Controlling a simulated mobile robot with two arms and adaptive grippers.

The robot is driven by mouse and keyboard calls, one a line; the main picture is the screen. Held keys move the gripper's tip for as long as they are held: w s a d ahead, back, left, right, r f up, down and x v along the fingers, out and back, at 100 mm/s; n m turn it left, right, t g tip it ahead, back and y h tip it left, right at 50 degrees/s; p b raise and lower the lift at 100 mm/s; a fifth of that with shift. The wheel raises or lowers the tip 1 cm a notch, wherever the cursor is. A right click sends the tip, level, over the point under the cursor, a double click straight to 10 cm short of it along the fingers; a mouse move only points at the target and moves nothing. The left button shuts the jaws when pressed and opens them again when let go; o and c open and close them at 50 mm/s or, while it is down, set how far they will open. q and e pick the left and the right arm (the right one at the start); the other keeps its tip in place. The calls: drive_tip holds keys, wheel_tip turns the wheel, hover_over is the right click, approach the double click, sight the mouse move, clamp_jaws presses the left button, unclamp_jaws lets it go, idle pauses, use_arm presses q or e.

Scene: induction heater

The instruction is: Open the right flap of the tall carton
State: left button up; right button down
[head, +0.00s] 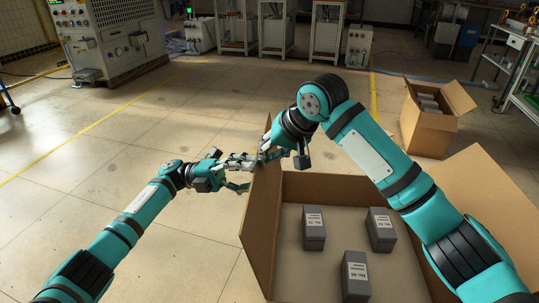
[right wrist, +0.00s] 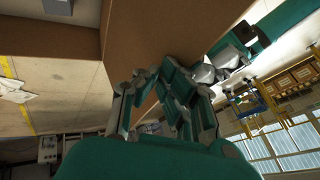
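A large open brown carton (head: 325,183) stands in front of me with three grey labelled boxes inside. Its left-side flap or wall (head: 261,215) stands upright, and a wide flap (head: 487,190) spreads out on the right, partly behind my right arm. My right gripper (head: 280,152) is at the far top corner of the upright left panel. In the right wrist view its fingers lie on either side of the cardboard edge (right wrist: 160,35); whether they grip it is unclear. My left gripper (head: 243,172) is just left of that panel, fingers spread, close to the right gripper.
A smaller open carton (head: 428,135) with grey boxes stands at the back right. A machine cabinet (head: 110,35) is at the back left, and a workbench (head: 520,70) stands at the right edge. The floor on the left is clear.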

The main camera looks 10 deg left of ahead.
drive_tip(key=shift+s+a, duration=0.15)
drive_tip(key=shift+a, duration=0.05)
